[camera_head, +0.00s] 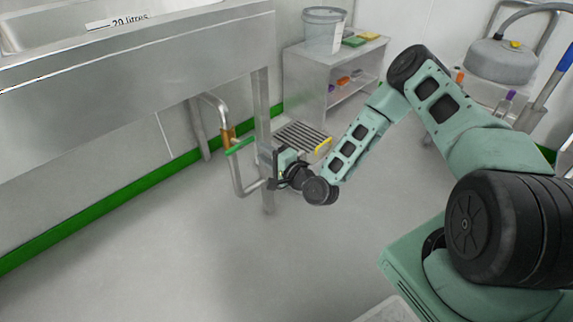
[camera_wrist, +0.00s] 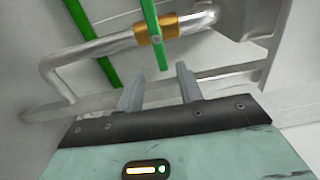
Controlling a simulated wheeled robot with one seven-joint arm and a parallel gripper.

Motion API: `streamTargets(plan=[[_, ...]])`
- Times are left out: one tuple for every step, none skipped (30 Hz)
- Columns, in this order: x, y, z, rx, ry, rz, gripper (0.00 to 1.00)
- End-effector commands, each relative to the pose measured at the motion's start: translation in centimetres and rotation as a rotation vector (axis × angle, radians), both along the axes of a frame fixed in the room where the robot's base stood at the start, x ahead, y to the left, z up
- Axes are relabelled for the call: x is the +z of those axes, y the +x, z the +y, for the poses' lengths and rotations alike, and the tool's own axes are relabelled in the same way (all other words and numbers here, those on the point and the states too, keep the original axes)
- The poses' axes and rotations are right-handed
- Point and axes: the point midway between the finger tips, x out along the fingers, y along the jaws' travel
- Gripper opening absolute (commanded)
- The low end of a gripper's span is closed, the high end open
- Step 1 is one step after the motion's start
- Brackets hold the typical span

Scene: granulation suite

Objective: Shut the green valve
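The green valve has a brass body (camera_wrist: 172,27) on a steel pipe and a straight green lever handle (camera_wrist: 161,56). The lever lies crosswise to the pipe. In the head view the brass body (camera_head: 228,136) and lever (camera_head: 241,146) are under the steel bench, left of my gripper (camera_head: 270,170). In the wrist view my gripper (camera_wrist: 160,72) is open, its two grey fingers pointing towards the pipe. The lever's near end shows between the fingertips; I cannot tell how far beyond them it is. Nothing is held.
The bench's steel leg (camera_head: 262,105) stands close beside my gripper. The pipe (camera_head: 237,180) bends below the valve. The floor in front is clear.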

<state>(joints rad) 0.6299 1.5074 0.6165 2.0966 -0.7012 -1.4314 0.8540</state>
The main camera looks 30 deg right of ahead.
Motion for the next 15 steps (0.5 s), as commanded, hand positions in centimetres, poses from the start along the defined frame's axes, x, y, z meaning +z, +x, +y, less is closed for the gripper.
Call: streamTargets(plan=[[0.2,-1.3,-0.5,-0.002,0.001,0.006,0.36],[0.2,-2.0,-0.6,-0.001,0.002,0.005,0.36],[0.1,-2.8,-1.0,-0.002,0.000,0.005,0.36],[0.1,-3.5,-1.2,-0.001,0.002,0.005,0.36],[0.2,-4.1,-1.4,-0.002,0.003,0.005,0.36],[0.1,-4.9,-1.6,-0.001,0.002,0.005,0.36],[0.0,-5.5,-1.8,-0.001,0.000,0.005,0.36],[0.1,-6.0,-2.0,-0.002,0.001,0.006,0.36],[0.1,-6.7,-2.2,-0.001,0.002,0.004,0.36],[0.1,-7.1,-2.3,-0.001,0.001,0.004,0.36],[0.0,-7.5,-2.4,-0.001,0.001,0.004,0.36],[0.0,-7.9,-2.6,0.000,0.001,0.003,0.36],[0.0,-8.2,-2.7,-0.001,0.000,0.003,0.36],[0.0,-8.5,-2.8,-0.001,0.000,0.003,0.36],[0.0,-8.7,-2.9,-0.001,0.000,0.003,0.36]])
